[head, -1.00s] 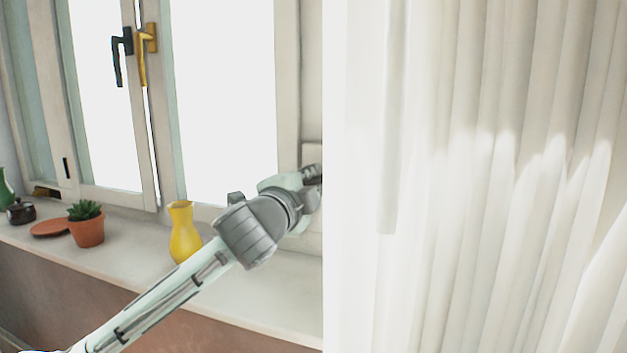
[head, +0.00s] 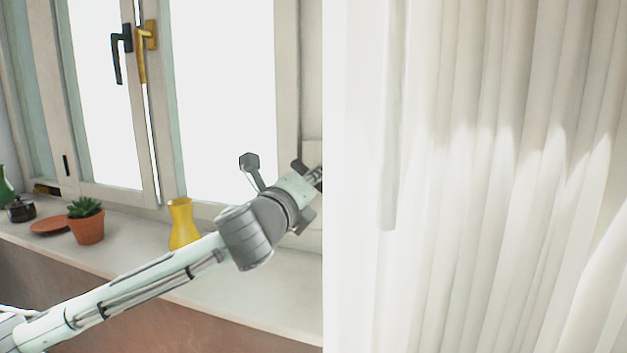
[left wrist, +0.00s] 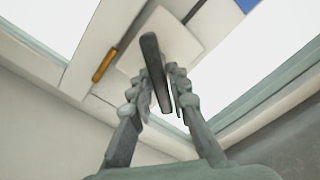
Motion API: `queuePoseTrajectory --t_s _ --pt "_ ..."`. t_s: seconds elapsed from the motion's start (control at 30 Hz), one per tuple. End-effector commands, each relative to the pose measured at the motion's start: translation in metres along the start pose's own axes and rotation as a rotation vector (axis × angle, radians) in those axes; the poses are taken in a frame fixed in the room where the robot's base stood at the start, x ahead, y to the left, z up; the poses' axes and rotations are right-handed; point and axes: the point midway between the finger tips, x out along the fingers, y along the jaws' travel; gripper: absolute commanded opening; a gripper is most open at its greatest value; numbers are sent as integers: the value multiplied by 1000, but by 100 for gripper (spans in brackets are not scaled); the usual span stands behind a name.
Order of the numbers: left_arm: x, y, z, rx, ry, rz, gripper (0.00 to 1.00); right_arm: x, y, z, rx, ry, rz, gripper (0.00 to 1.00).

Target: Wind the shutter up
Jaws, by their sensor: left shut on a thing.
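My left gripper (head: 312,180) reaches to the wall at the right side of the window, beside the white curtain's edge. In the left wrist view my left gripper (left wrist: 160,92) is shut on a dark grey bar (left wrist: 154,65), which looks like a crank handle. The bar stands out in front of a white plate (left wrist: 185,50). The bar is hidden or too small to make out in the head view. No shutter slats show against the bright window panes (head: 222,90). My right gripper is not in view.
A yellow vase (head: 182,223) stands on the sill close behind my left arm. A potted succulent (head: 87,228), a terracotta saucer (head: 50,227) and a dark pot (head: 20,211) stand farther left. A white curtain (head: 480,180) fills the right half.

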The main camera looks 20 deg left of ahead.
Motion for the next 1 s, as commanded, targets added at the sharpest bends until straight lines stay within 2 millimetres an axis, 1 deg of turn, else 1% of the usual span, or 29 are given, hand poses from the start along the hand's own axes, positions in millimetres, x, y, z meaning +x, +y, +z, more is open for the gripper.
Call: queuePoseTrajectory --t_s 0.2,0.4,0.97,1.0 --pt "0 2 -1 124 2 1 0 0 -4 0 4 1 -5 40" --pt "0 2 -1 188 2 1 0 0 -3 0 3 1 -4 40" --pt "0 2 -1 212 3 2 0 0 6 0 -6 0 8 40" --pt "0 2 -1 212 3 2 22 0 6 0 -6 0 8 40"
